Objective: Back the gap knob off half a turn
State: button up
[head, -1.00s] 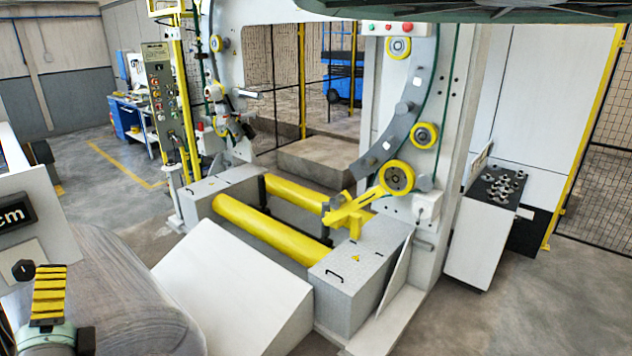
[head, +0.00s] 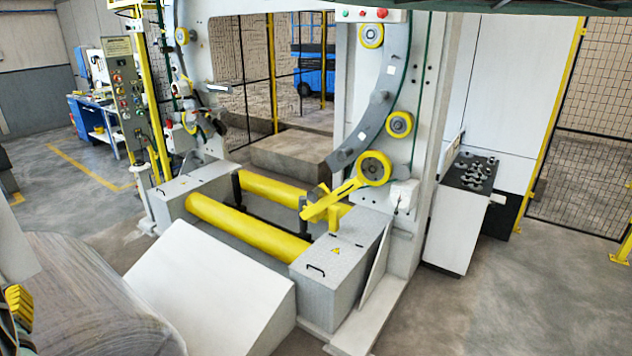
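My gripper does not show in the head view. I cannot make out a gap knob for certain at this distance. The wrapping machine's frame (head: 405,120) stands in the middle, with a grey curved ring segment (head: 385,110) carrying yellow rollers. The largest yellow roller (head: 375,167) sits low on it, beside a yellow arm (head: 335,200) that reaches out over the roller bed. A control panel (head: 125,85) with small coloured buttons stands upright at the left. Its details are too small to tell apart.
Two long yellow rollers (head: 245,230) lie between grey housings. A white sloped plate (head: 210,290) and a film-wrapped coil (head: 95,300) fill the lower left. A white cabinet (head: 452,232) with dark-topped parts stands right. Open floor (head: 530,300) lies at lower right, before a mesh fence (head: 590,130).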

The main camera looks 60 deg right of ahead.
jog(key=w, duration=1.1)
jog(key=shift+w, duration=0.2)
jog(key=shift+a, duration=0.15)
